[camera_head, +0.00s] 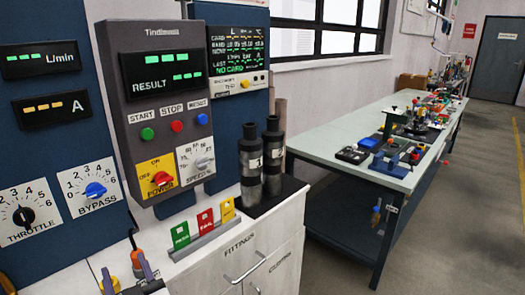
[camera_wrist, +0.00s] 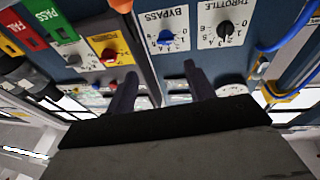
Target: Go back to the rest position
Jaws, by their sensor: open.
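My gripper (camera_head: 127,276) shows at the bottom left of the head view, low in front of the pump panel. In the wrist view its two dark fingers (camera_wrist: 160,72) stand well apart with nothing between them. Two dark pump tubes stand upright side by side on the white cabinet: one in front (camera_head: 250,170) and one behind (camera_head: 273,160). Both are well to the right of my gripper and apart from it. Dark cylinders (camera_wrist: 32,78) also show at the left edge of the wrist view.
The control panel (camera_head: 155,95) with knobs rises behind my gripper. Green, red and yellow cards (camera_head: 205,222) stand in a holder on the cabinet. Orange fittings (camera_head: 137,258) are close to my fingers. A long workbench (camera_head: 330,140) with tools stands right; the floor there is clear.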

